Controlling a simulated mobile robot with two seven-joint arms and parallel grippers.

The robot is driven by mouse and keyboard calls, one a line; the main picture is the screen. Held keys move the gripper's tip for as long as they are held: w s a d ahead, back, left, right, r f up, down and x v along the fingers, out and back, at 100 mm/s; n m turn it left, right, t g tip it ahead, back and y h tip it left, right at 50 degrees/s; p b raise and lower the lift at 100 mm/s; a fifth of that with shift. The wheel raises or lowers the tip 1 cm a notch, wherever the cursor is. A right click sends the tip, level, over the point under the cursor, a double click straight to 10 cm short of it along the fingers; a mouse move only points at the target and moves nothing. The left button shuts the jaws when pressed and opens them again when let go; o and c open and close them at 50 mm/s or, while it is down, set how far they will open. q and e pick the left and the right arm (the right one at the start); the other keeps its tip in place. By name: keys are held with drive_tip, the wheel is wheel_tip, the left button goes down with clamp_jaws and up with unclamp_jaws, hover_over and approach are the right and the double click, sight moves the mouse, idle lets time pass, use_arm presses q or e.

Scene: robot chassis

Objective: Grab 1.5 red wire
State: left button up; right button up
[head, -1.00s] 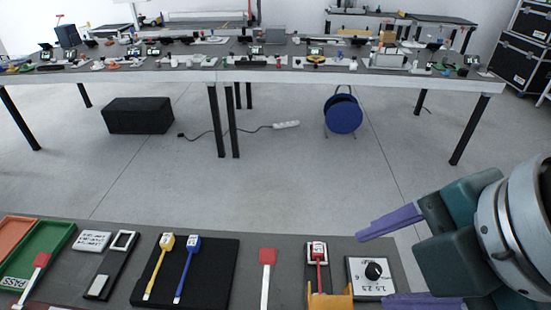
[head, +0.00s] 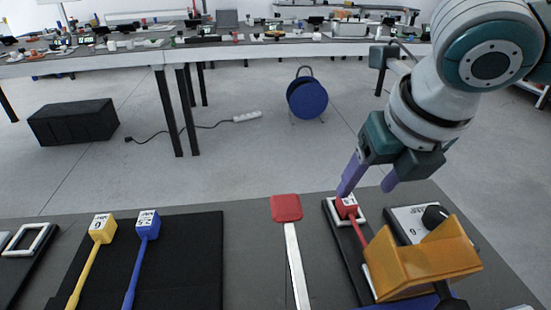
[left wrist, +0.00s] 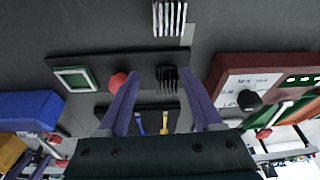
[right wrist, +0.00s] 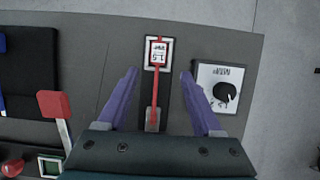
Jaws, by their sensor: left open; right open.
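The red wire (head: 347,206) has a red block head with a white label and a thin red stem. It lies on a black stand with a white frame near the right of the table. In the right wrist view the red wire (right wrist: 156,80) lies between the open fingers of my right gripper (right wrist: 160,85), apart from both. In the head view my right gripper (head: 368,185) hangs above and just behind the head of the wire. My left gripper (left wrist: 165,100) is open and empty in the left wrist view, over another part of the table.
A box with a black knob (head: 434,217) stands right of the wire, partly behind a yellow-orange holder (head: 425,258). A red-headed white stick (head: 286,207) lies to the left. Yellow (head: 103,228) and blue (head: 148,224) wires lie on a black mat (head: 200,265).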

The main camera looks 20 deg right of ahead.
sight(351, 204)
use_arm(q)
wheel_tip(351, 204, down, 2)
drive_tip(key=shift+f+b, duration=0.2)
drive_tip(key=shift+b, duration=0.85)
use_arm(e)
drive_tip(key=x, duration=0.6)
drive_tip(key=shift+w+a+f, duration=0.1)
drive_tip(key=shift+w+f, duration=0.1)
drive_tip(key=shift+f, duration=0.1)
use_arm(q)
drive_tip(key=shift+a, duration=0.1)
use_arm(e)
drive_tip(key=c, duration=1)
clamp_jaws()
drive_tip(key=shift+r, duration=0.1)
